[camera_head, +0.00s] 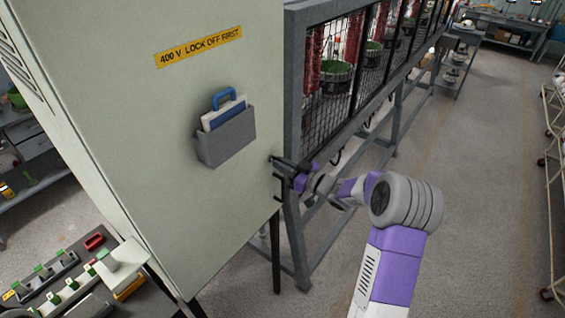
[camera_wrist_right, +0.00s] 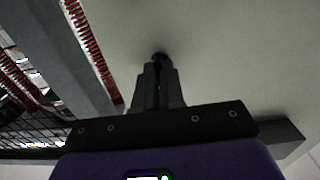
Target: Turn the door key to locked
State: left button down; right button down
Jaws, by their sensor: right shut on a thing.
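The pale grey-green cabinet door (camera_head: 150,110) fills the left of the head view. My right gripper (camera_head: 277,165) is at the door's right edge, about level with the grey document pocket. In the right wrist view my right gripper (camera_wrist_right: 160,80) has its fingers close together against the door face. A small dark round part (camera_wrist_right: 160,57), seemingly the door key or its lock, shows just at the fingertips. The fingers are shut on the key, which they mostly hide. I cannot tell its turn angle. My left gripper is not in view.
A yellow "400 V LOCK OFF FIRST" label (camera_head: 199,46) and a grey pocket (camera_head: 227,136) with a blue-handled item are on the door. A grey-framed mesh cage (camera_head: 345,75) stands right beside the cabinet. A bench with switches (camera_head: 65,280) is at lower left. Open floor (camera_head: 480,190) lies to the right.

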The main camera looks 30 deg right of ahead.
jog(key=shift+m, duration=0.3)
jog(key=c, duration=1.2)
grip_release()
jog(key=shift+c, duration=0.2)
jog(key=shift+s, duration=0.1)
jog(key=b+v, duration=0.1)
jog(key=v, duration=0.6)
jog(key=shift+s, duration=0.15)
jog(key=shift+d, duration=0.1)
